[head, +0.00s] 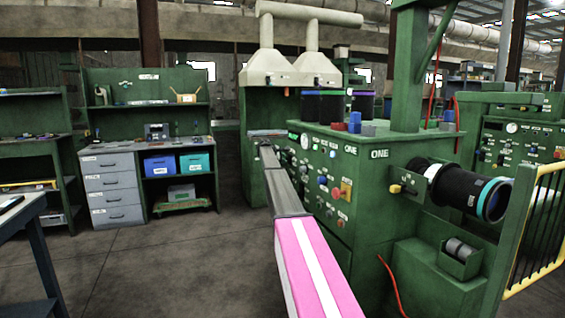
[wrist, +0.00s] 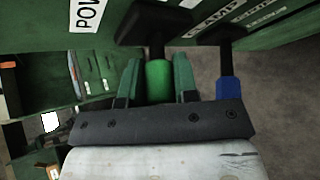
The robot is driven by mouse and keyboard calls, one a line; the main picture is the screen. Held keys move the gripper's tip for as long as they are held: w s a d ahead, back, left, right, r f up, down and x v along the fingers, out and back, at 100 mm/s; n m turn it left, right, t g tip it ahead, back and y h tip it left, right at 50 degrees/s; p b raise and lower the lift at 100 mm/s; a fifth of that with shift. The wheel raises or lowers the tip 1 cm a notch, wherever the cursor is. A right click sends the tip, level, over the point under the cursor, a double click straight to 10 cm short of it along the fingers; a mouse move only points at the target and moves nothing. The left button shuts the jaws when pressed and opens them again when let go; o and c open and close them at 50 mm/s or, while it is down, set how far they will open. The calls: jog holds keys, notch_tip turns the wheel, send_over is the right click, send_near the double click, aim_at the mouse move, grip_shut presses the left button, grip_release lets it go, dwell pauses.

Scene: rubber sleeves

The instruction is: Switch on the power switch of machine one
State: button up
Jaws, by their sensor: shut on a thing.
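Machine one (head: 375,190) is the green machine at the right in the head view, with ONE labels and a panel of knobs and buttons. In the wrist view, the power switch (wrist: 158,78) has a green handle on a black mount, near a cut-off label reading POW. My gripper (wrist: 158,88) has its two green fingers closed on either side of this green handle. In the head view my arm reaches to the panel's far left end. There the gripper and the switch are too small or hidden to make out.
A blue-handled switch (wrist: 228,88) sits just right of my gripper, near a label reading CLAMP. A workbench (head: 145,150) with drawers and bins is at left. The floor (head: 160,260) between is clear.

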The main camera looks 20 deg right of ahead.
jog(key=shift+r+y, duration=0.2)
jog(key=shift+y, duration=0.3)
jog(key=o, duration=0.9)
jog(key=v, duration=1)
jog(key=shift+a+r, duration=0.15)
jog(key=shift+r, duration=0.3)
jog(key=shift+s+f, duration=0.1)
